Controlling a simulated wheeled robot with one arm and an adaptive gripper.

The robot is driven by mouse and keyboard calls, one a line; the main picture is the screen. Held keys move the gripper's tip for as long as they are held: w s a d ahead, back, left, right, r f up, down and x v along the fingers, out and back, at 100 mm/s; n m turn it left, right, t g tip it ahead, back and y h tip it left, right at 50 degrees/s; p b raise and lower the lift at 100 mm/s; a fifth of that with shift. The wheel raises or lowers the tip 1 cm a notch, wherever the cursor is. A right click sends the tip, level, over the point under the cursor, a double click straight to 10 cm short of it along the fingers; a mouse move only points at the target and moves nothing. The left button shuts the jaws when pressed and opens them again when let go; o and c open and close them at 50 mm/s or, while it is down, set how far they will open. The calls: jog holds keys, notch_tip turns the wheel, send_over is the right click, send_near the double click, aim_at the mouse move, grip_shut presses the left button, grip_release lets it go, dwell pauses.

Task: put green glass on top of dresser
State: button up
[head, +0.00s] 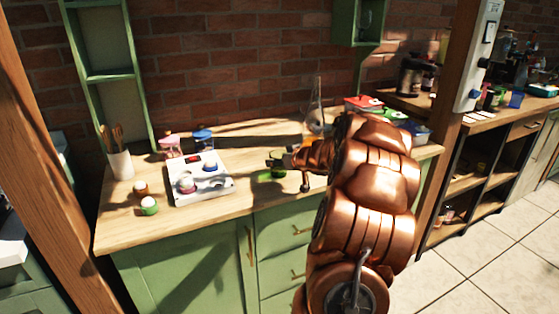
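A small green glass (278,173) is on or just above the wooden top of the green dresser (205,213), near its middle. My copper-coloured arm reaches in from the lower right. My gripper (276,164) is right at the glass, its dark fingers overlapping it in the head view. I cannot tell whether the fingers are closed on the glass or only beside it, nor whether the glass touches the top. My gripper and arm hide part of the dresser top.
A white scale-like tray (215,187) with small items, two cupcake-like items (149,206), a utensil cup (120,164) and pink (170,147) and blue (203,139) jars stand left. A clear flask (314,122) stands behind my gripper.

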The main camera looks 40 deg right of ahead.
jog(key=o, duration=1.4)
jog(key=shift+c, duration=0.2)
jog(key=shift+r, duration=0.2)
jog(key=p+v, duration=0.1)
jog(key=v, duration=1.1)
